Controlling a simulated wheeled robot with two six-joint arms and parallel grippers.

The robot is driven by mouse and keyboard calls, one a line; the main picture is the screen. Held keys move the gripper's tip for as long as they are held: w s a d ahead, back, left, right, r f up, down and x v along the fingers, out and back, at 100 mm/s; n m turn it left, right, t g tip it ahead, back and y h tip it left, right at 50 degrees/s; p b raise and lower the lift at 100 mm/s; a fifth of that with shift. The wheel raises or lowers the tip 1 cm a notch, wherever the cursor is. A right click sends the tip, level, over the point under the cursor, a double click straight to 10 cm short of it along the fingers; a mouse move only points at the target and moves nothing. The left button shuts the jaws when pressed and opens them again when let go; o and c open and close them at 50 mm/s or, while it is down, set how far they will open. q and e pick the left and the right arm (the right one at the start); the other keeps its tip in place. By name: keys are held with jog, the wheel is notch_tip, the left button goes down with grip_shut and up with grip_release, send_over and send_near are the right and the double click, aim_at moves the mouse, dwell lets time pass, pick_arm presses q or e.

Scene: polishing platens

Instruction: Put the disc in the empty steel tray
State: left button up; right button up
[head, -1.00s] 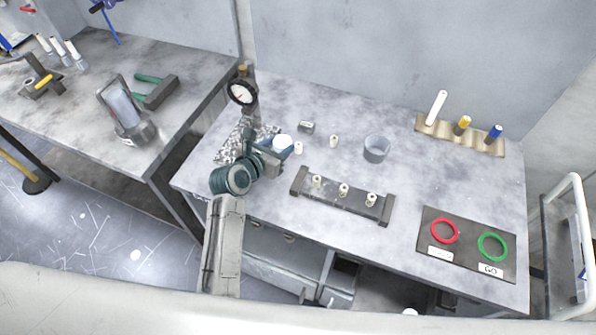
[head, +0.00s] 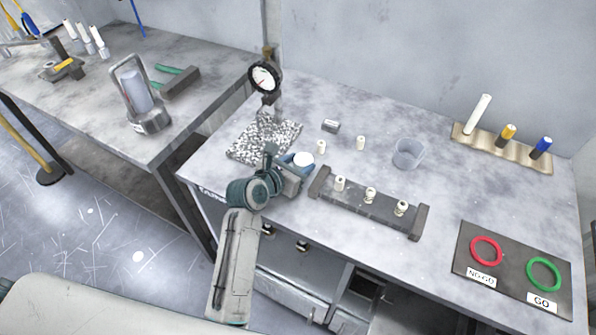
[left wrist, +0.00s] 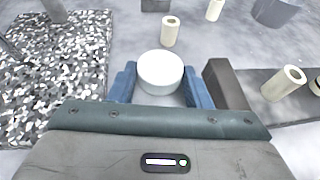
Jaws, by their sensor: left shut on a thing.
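A short, round white piece, which looks like the disc (head: 304,160), is between the blue fingers of my left gripper (head: 298,168). In the left wrist view the disc (left wrist: 160,70) shows its flat top, with a finger on each side, and the gripper is shut on it. It is above or near the bench just left of the dark rail (head: 412,222); its exact height I cannot tell. I cannot pick out a steel tray for certain in these frames. My right gripper is not in view.
The rail carries several small cream cylinders. A speckled plate (head: 240,150) with a dial gauge (head: 265,77) stands left. Behind are loose cream cylinders, a grey block (head: 331,126) and a clear cup (head: 408,153). A ring board (head: 480,272) lies right.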

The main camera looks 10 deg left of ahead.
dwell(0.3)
pick_arm(q)
jog(key=o, duration=1)
jog(key=shift+f, duration=0.1)
